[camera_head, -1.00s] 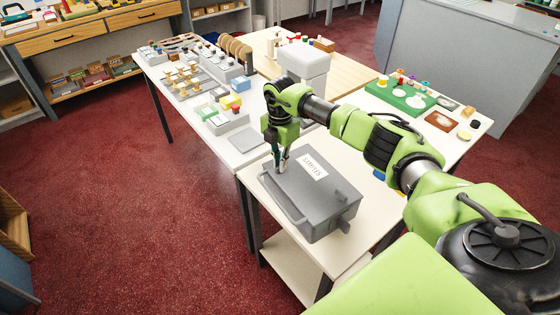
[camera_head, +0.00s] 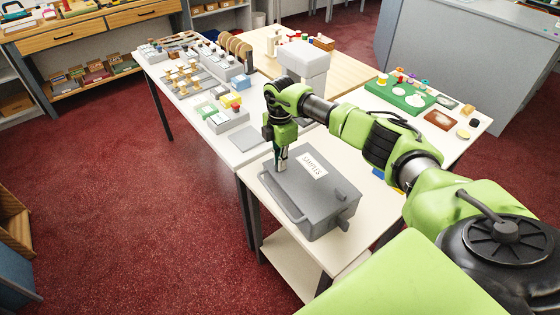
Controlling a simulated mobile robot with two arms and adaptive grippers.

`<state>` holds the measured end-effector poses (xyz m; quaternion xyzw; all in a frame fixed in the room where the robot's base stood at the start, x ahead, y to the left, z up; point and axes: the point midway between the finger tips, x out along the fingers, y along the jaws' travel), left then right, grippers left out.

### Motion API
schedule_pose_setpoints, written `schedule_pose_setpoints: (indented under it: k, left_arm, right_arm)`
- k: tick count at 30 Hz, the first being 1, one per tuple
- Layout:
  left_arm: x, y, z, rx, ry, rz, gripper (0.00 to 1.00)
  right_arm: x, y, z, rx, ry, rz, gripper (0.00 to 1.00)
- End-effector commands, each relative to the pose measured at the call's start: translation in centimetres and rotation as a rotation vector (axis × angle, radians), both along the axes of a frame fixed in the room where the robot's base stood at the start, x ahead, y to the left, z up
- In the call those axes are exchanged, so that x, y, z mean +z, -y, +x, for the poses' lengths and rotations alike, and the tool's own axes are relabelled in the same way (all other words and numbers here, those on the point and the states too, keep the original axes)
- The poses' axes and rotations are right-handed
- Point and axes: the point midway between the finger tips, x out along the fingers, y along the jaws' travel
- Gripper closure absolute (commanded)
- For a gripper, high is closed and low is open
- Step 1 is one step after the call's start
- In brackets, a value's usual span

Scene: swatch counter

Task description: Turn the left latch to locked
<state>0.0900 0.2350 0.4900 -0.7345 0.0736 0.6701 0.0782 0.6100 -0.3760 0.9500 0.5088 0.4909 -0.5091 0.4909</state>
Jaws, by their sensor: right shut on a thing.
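A grey case (camera_head: 322,206) with a white label lies closed on the near white table. A latch (camera_head: 343,220) shows on its near right side. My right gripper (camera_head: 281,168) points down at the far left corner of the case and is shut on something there. The fingers hide what they hold, and the latch at that corner cannot be made out. A handle bar (camera_head: 284,200) runs along the left front side of the case. My left gripper is not in the view.
The near white table (camera_head: 346,254) has free room right of the case. Behind it, a longer table carries a flat grey plate (camera_head: 244,139), small boxes and trays. A green palette tray (camera_head: 400,95) lies at the back right. My right arm spans the table's right side.

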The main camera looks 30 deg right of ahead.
Motion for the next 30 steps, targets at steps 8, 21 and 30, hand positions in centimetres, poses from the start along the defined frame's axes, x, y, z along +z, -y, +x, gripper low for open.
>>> schedule_pose_setpoints:
  k: [8, 21, 30]
  left_arm:
    - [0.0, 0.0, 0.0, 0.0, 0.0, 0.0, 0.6]
    - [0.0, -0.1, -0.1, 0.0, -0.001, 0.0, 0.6]
    - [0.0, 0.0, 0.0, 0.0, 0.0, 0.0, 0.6]
  right_arm:
    - [0.1, 0.0, 0.1, 0.0, 0.002, 0.0, 0.75]
    - [2.3, 0.1, 0.1, 0.001, 0.005, 0.0, 0.75]
    - [8.6, 0.0, 0.2, 0.0, 0.005, 0.0, 0.75]
